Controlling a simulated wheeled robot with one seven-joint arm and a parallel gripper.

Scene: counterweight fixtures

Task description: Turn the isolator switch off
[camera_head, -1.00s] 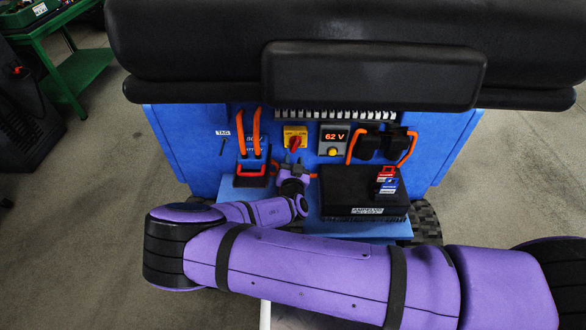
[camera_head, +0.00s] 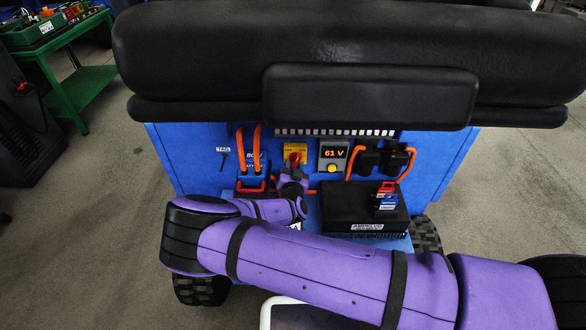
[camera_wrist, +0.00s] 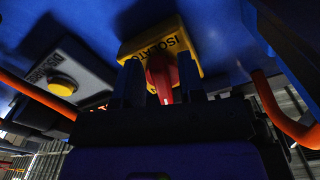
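The isolator switch is a yellow plate (camera_head: 301,149) with a red knob (camera_head: 294,158) on the blue panel. In the wrist view the yellow plate (camera_wrist: 187,52) bears "ISOLATOR" lettering, and the red knob (camera_wrist: 160,76) stands out from it. My gripper (camera_head: 292,172) is just below and in front of the switch. In the wrist view its two dark fingers (camera_wrist: 161,82) stand apart, one on each side of the knob. They look open; I see no clear contact.
Right of the switch is a display box (camera_head: 333,154) reading 61 V with a yellow button. Orange cables (camera_head: 257,145) hang left, and black connectors (camera_head: 384,158) sit right. A black box (camera_head: 360,212) lies below right. A thick black pad (camera_head: 340,55) overhangs the panel.

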